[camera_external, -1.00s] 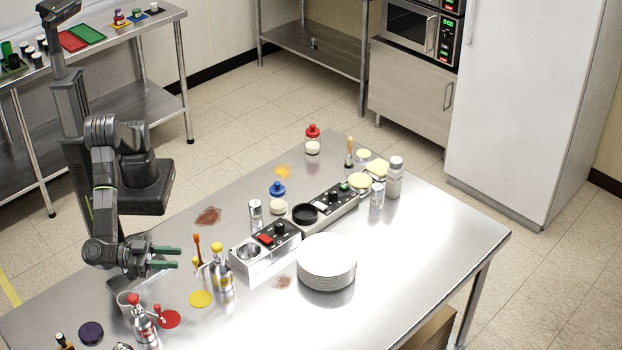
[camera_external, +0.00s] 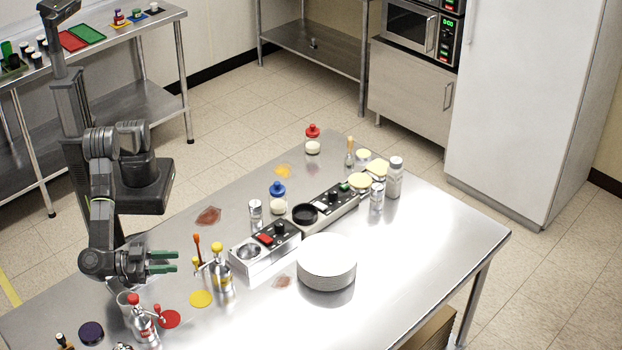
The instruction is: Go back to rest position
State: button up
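My gripper (camera_external: 164,262) has two green fingers and is at the left side of the steel table, above its surface. The fingers point right, toward the yellow-topped bottle (camera_external: 218,268). A gap shows between the fingers and nothing is held between them. My arm is folded, with its upper part near the table's far left edge.
The steel table (camera_external: 420,245) holds a stack of white plates (camera_external: 327,260), a grey appliance (camera_external: 266,250), a red-topped bottle (camera_external: 142,320) and several jars. A shelf with trays (camera_external: 88,33) stands behind on the left. The floor right of the table is clear.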

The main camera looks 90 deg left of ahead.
jog(key=shift+s+d+f+m+h+b, duration=0.1)
jog(key=shift+s+d+m+h+b, duration=0.6)
jog(key=shift+m, duration=2.8)
jog(key=shift+s+d+f+m+h+b, duration=0.1)
jog(key=shift+s+d+m+h+b, duration=0.55)
jog(key=shift+m, duration=2.85)
jog(key=shift+s+d+m+h+b, duration=0.25)
jog(key=shift+m+h+b, duration=0.8)
jog(key=shift+m, duration=2.45)
